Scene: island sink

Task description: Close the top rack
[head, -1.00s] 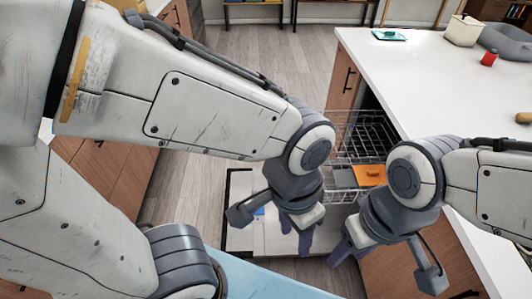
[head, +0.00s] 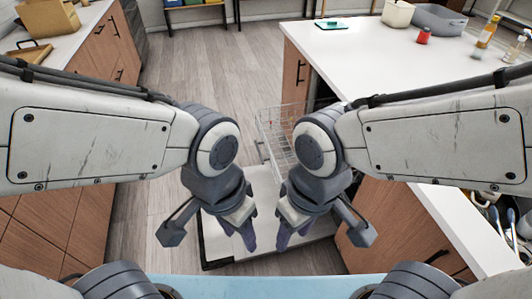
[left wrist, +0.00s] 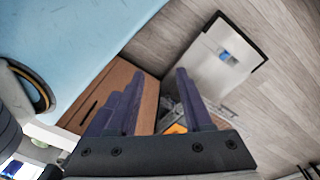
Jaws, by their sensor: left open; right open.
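The top rack (head: 273,124) is a wire basket pulled out from the dishwasher in the island, past the countertop edge. My right arm hides part of it. Below it, the dishwasher door (head: 215,228) lies folded down. My left gripper (head: 238,236) is open and empty over the door, in front of and below the rack in the head view. My right gripper (head: 288,232) is open and empty beside it, with a narrow gap between the two. In the left wrist view, the open left fingers (left wrist: 155,95) are near the door (left wrist: 205,70) and an orange item (left wrist: 176,128).
The white island countertop (head: 370,60) is at right, with a red cup (head: 424,36), bottles and bins toward its far side. Wooden cabinets (head: 80,210) stand at left. Wood floor (head: 185,80) lies open between them.

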